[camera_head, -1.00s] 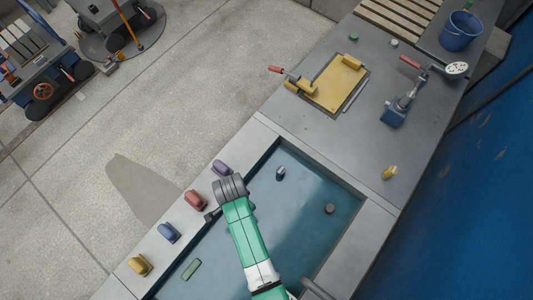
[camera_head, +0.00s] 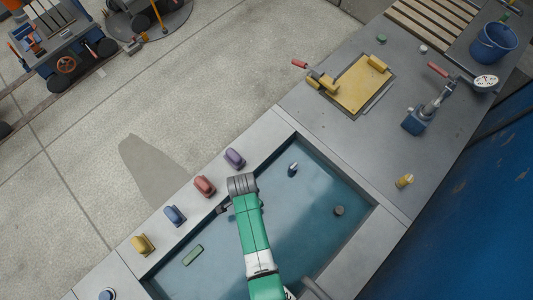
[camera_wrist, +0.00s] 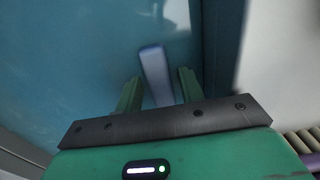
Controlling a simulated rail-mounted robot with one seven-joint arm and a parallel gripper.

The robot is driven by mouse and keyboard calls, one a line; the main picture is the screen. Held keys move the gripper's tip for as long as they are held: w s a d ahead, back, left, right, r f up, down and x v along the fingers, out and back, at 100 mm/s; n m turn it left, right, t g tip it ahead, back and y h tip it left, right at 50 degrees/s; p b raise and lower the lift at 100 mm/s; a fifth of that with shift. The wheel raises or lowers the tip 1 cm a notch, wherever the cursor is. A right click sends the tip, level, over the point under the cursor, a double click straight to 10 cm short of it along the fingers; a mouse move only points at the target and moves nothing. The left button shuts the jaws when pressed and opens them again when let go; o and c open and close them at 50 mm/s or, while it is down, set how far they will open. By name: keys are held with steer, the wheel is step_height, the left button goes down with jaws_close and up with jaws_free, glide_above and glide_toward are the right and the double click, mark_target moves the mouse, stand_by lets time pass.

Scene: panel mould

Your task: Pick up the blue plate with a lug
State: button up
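A pale blue, bar-like piece (camera_wrist: 155,76), which looks like the blue plate, shows blurred in the wrist view over the blue mould floor. I cannot make out its lug. My gripper (camera_wrist: 160,74) is open, with its green fingers on either side of the piece and a visible gap at each. I cannot tell how far below the fingertips the piece lies. In the head view my gripper (camera_head: 223,209) is low inside the mould by its ledge-side wall, and a small bluish spot beside it is too small to tell.
The sunken mould (camera_head: 315,253) also holds a green block (camera_head: 193,255), a grey knob (camera_head: 339,211) and a small dark-and-white piece (camera_head: 292,170). On its ledge stand yellow (camera_head: 142,244), blue (camera_head: 174,215), red (camera_head: 204,186) and purple (camera_head: 234,158) pieces.

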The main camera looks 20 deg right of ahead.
jaws_close()
step_height(320, 180, up, 10)
steer(key=shift+r+p, duration=0.1)
steer(key=shift+p, duration=1.1)
